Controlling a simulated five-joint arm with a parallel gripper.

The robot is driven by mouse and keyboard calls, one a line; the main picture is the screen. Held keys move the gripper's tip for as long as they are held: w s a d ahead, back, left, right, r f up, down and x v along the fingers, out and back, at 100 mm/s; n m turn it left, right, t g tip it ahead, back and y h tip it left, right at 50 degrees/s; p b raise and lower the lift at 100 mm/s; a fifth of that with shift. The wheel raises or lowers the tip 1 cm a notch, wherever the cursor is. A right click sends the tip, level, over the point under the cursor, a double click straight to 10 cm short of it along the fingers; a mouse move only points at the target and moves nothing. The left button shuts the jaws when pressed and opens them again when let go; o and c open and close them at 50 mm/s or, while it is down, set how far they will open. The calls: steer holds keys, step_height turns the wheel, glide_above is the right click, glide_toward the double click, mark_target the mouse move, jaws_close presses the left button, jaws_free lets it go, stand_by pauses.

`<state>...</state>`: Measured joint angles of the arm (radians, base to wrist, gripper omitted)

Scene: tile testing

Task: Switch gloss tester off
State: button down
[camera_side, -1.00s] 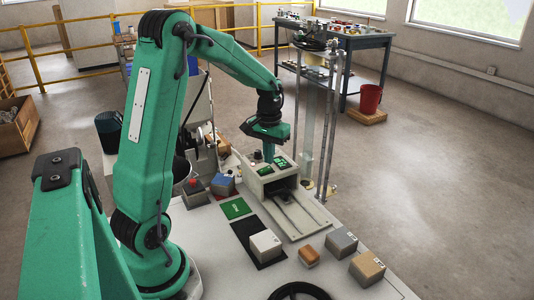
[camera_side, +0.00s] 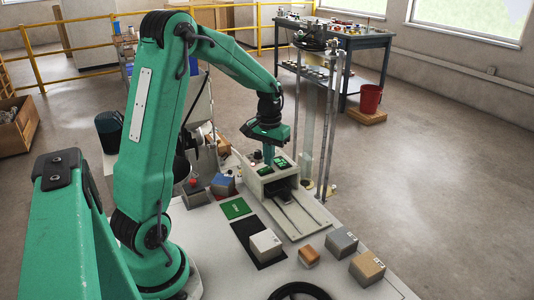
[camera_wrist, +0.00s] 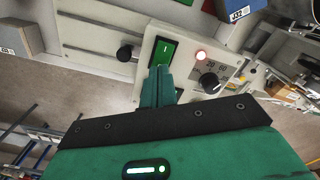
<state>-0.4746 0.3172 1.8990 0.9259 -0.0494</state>
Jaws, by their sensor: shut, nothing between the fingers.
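The gloss tester (camera_side: 262,188) is a pale box with a green screen and a sloped front bed, near the middle of the side view. My gripper (camera_side: 268,155) is shut and empty, pointing down over the top of the tester. In the wrist view its fingertips (camera_wrist: 160,72) overlap the lower end of the switch. I cannot tell whether they touch it.
A black knob (camera_wrist: 124,52) sits left of the switch. Tall metal posts (camera_side: 329,130) stand right of the tester. A white block (camera_side: 265,243), an orange block (camera_side: 309,256), a grey block (camera_side: 341,241) and a tan block (camera_side: 367,268) stand on the table in front.

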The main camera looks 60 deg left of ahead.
mark_target(269, 169)
steer(key=shift+f, duration=0.7)
stand_by(0.6)
steer(key=shift+r, duration=3.55)
steer(key=shift+d+r, duration=0.1)
steer(key=s+d+r+m+t, duration=0.2)
steer(key=s+d+r+m, duration=0.1)
steer(key=s+d, duration=0.4)
steer(key=s+d+r+m+t, duration=0.3)
steer(key=s+d, duration=0.5)
steer(key=d, duration=0.4)
steer(key=shift+r+t, duration=0.3)
steer(key=shift+r, duration=0.1)
